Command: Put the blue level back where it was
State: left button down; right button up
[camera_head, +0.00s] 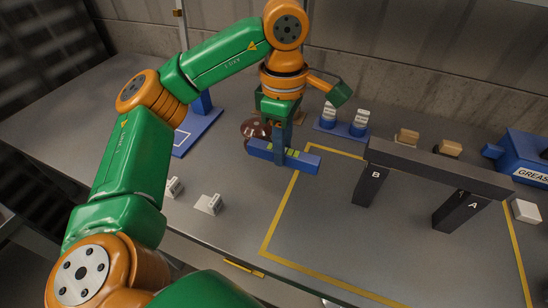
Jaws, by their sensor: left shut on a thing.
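The blue level (306,163) is a short blue bar with yellow-green vials along its top. My left gripper (282,150) comes down from above and is shut on it near its middle. The level is roughly horizontal, at the left back corner of the yellow outline; I cannot tell exactly how far it is above the table. A flat blue board (205,124) with a white outline and a blue upright lies behind my left arm, partly hidden by it. My right gripper is not in view.
A dark beam (437,169) spans black posts B (370,187) and A (461,211). A brown disc (254,129) sits just behind the level. A blue holder (341,129) with white-topped pieces, tan blocks (408,137) and a blue GREASE box (527,160) stand behind. White clips (209,204) lie front left.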

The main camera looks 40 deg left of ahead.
pick_arm(q)
send_over(275, 172)
notch_tip(275, 172, down, 4)
jog(key=shift+a+f, duration=0.1)
jog(key=shift+a, duration=0.05)
notch_tip(275, 172, down, 3)
jog(key=shift+r, duration=0.15)
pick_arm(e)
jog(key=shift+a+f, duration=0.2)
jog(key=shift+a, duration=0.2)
pick_arm(q)
jog(key=shift+f, duration=0.25)
jog(key=c, duration=0.7)
grip_release()
jog(key=shift+o, duration=0.2)
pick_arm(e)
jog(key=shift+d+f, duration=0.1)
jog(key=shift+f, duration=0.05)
pick_arm(q)
jog(key=shift+r, duration=0.1)
notch_tip(275, 172, up, 12)
jog(key=p, duration=0.3)
jog(key=shift+r+p, duration=0.2)
jog(key=shift+p, duration=0.15)
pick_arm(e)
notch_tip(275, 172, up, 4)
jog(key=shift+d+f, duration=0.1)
